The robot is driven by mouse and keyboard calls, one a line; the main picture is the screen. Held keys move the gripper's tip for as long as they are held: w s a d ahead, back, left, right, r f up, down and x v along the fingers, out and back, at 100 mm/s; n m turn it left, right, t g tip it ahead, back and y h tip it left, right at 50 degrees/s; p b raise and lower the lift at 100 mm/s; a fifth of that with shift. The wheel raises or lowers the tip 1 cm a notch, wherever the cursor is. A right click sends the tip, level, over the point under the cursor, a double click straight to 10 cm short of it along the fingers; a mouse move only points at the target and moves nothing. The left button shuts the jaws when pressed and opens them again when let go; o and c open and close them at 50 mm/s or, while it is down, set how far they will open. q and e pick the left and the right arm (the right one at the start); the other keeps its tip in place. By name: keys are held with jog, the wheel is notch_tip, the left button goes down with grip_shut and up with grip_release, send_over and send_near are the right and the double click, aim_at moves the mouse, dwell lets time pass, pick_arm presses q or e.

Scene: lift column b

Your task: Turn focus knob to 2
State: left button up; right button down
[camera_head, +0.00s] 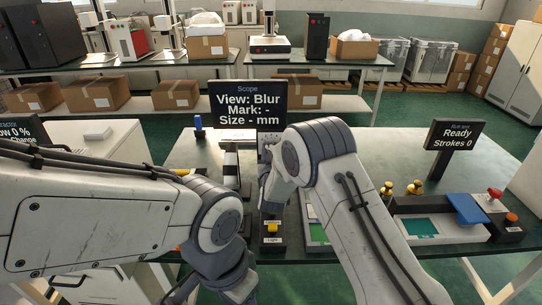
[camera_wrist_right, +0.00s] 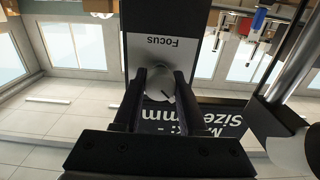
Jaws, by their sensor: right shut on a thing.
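The focus knob (camera_wrist_right: 160,84) is a small round light knob with a dark pointer line, below a plate lettered "Focus" (camera_wrist_right: 165,45), which appears upside down in the right wrist view. My right gripper (camera_wrist_right: 160,92) is shut on the knob, one dark finger on each side. In the head view my right arm covers much of the scope, and the knob cannot be made out. The Scope display (camera_head: 248,107) reads "View: Blur", "Mark: -", "Size - mm". My left arm reaches in from the left, its wrist low at the bottom edge; its fingers cannot be made out.
A yellow light button (camera_head: 271,228) stands in front of the scope. A "Ready, Strokes 0" display (camera_head: 455,136) and a press with a blue block (camera_head: 466,208) stand at right. A blue-topped bottle (camera_head: 198,123) stands behind my left arm. The back right of the table is clear.

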jog(key=shift+m+b, duration=1.35)
jog(key=shift+m, duration=0.15)
jog(key=shift+c, duration=2.3)
grip_release()
jog(key=shift+s, duration=0.1)
jog(key=s+b, duration=0.1)
jog(key=s, duration=0.9)
jog(key=shift+s, duration=0.15)
jog(key=shift+d, duration=0.1)
